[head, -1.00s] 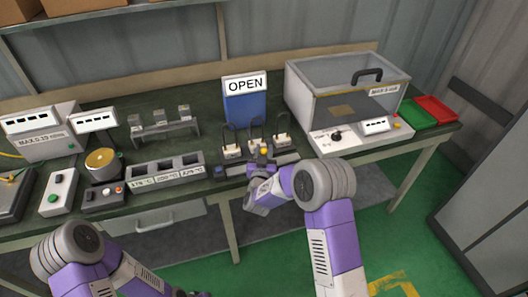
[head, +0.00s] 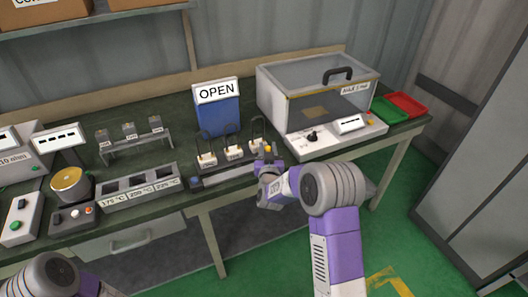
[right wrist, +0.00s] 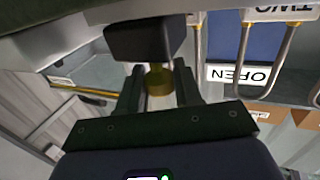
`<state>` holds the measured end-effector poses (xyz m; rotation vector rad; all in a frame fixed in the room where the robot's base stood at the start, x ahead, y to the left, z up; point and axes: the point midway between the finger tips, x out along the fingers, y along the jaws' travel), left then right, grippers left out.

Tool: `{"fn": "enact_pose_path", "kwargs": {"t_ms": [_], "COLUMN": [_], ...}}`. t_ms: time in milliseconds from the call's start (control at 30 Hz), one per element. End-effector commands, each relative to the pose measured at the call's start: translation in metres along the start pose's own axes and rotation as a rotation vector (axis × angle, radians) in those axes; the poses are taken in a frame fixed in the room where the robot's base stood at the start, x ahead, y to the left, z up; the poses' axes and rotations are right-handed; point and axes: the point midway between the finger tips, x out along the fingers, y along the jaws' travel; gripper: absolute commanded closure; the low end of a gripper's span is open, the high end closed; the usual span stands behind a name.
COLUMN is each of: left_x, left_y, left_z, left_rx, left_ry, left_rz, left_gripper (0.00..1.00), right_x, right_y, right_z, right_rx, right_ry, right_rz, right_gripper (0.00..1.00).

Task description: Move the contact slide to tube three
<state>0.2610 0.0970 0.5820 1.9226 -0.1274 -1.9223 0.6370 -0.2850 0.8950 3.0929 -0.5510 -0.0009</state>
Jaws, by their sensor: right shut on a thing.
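Three tubes with looped wires stand in a row on a dark rail (head: 222,175): left tube (head: 207,160), middle tube (head: 234,152) and right tube (head: 258,144). The contact slide's yellow knob (head: 267,149) is at the rail's right part, in front of and slightly right of the right tube. My right gripper (head: 268,168) is shut on the slide. In the right wrist view the brassy knob (right wrist: 159,80) sits between the two dark fingers, below a black block (right wrist: 146,38). My left gripper is out of view.
A blue stand with an OPEN sign (head: 216,93) is behind the tubes. A clear-lidded box (head: 318,95) stands to the right, close to the right gripper. Green (head: 390,112) and red (head: 408,104) trays lie beyond it. A block with several wells (head: 140,190) is left.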

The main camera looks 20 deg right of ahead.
Motion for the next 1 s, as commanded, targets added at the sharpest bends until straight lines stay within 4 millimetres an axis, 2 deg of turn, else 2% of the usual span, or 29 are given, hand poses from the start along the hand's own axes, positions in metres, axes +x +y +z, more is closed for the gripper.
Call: {"fn": "enact_pose_path", "kwargs": {"t_ms": [67, 100, 200, 567, 1000], "left_x": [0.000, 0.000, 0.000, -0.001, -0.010], "left_y": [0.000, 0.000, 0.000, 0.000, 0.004], "left_z": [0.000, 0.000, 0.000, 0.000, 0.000], "left_rx": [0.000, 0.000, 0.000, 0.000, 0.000], "left_ry": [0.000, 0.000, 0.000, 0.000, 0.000], "left_rz": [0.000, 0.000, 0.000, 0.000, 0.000], "left_gripper": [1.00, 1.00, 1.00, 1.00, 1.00], "right_x": [0.002, 0.002, 0.002, -0.003, -0.061], "right_y": [0.005, 0.006, 0.005, 0.003, 0.003], "right_z": [-0.001, -0.001, -0.001, -0.001, -0.002], "right_rx": [-0.001, -0.001, -0.001, -0.001, -0.001], "right_ry": [0.003, 0.003, 0.003, 0.001, 0.001], "right_rz": [0.012, 0.013, 0.012, 0.007, 0.008], "right_gripper": [1.00, 0.60, 0.45, 0.45, 0.45]}}
